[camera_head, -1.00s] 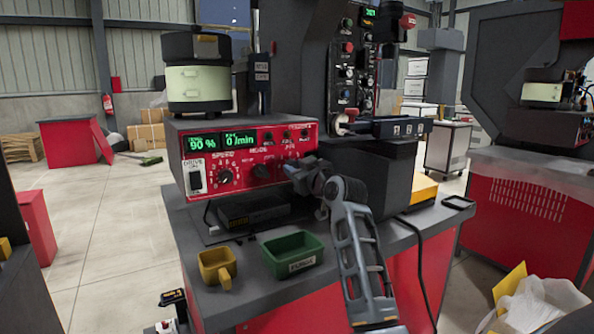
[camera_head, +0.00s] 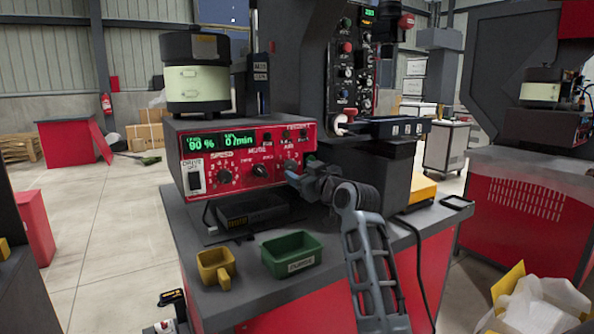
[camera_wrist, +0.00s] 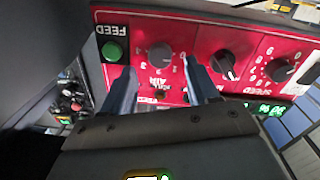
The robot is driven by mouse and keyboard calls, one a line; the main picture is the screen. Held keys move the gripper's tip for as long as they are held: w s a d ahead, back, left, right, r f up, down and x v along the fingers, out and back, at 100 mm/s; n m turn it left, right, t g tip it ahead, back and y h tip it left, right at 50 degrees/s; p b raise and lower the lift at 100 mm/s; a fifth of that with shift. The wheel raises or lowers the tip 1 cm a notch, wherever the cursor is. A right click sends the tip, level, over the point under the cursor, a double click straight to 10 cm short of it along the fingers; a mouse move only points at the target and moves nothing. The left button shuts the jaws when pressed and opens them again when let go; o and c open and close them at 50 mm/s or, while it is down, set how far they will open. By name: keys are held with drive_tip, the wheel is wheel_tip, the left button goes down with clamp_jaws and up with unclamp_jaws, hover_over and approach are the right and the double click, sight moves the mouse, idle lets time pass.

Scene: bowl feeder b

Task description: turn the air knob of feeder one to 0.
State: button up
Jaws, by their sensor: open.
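The air knob is a small grey round knob (camera_wrist: 160,56) on the red front panel of feeder one. The wrist view shows the panel upside down, with the word AIR by the knob. In the head view the air knob (camera_head: 290,165) is small, just above my gripper (camera_head: 294,177). My gripper (camera_wrist: 161,67) is open and empty. Its two fingertips point at the panel, one on each side of the knob in the wrist view, apparently short of it. I cannot read the knob's setting. The feeder's display (camera_head: 218,142) reads 90 % and 0 /min.
Beside the air knob are a green FEED button (camera_wrist: 112,50), a black mode knob (camera_wrist: 226,65) and the speed knob (camera_wrist: 278,70). A yellow cup (camera_head: 216,268) and a green bin (camera_head: 292,256) stand on the bench below the panel. A machine column with buttons stands right of the feeder.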

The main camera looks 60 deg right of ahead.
drive_tip(key=v, duration=0.4)
idle(0.6)
